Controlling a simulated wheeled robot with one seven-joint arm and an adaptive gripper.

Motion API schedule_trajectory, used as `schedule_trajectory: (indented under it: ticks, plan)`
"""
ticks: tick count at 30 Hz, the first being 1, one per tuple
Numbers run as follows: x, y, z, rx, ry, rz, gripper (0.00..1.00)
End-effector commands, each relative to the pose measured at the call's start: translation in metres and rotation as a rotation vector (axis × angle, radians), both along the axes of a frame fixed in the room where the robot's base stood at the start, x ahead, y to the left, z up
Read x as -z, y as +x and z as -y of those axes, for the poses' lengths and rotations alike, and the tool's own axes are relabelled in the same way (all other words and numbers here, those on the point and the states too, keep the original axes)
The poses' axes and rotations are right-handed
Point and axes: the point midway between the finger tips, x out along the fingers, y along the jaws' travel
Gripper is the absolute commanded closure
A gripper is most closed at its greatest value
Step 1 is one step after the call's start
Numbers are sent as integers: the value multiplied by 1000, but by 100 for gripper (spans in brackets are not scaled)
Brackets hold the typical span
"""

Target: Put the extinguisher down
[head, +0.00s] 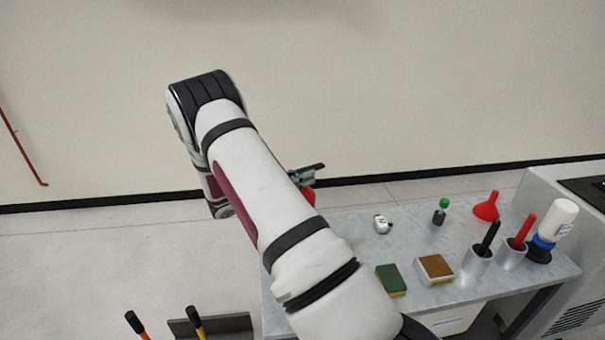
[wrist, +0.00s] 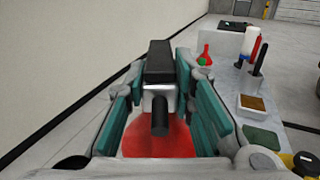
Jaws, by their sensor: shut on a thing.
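The red extinguisher (wrist: 160,138) is between the fingers of my gripper (wrist: 166,118) in the wrist view. Its black handle and valve show on top, with the red body below. My gripper is shut on it. In the head view my arm hides most of the extinguisher; a small red part (head: 309,196) shows beside my gripper (head: 305,176), near the left back edge of the grey table (head: 345,235). I cannot tell whether its base touches anything.
A copper tube (head: 22,148) is on the wall.

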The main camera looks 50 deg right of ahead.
Motion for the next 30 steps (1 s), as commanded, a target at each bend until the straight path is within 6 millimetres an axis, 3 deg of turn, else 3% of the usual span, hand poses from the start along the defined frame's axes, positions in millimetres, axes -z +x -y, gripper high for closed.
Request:
schedule_trajectory:
  ticks: [4, 5, 7, 8, 20, 30]
  plan:
    - [0, 0, 1, 1, -7, 1, 100]
    - [3, 0, 0, 0, 0, -1, 75]
    - [3, 0, 0, 0, 1, 0, 59]
    - [3, 0, 0, 0, 1, 0, 57]
    - [0, 2, -4, -1, 0, 0, 57]
    - [1, 19, -66, -4, 0, 1, 57]
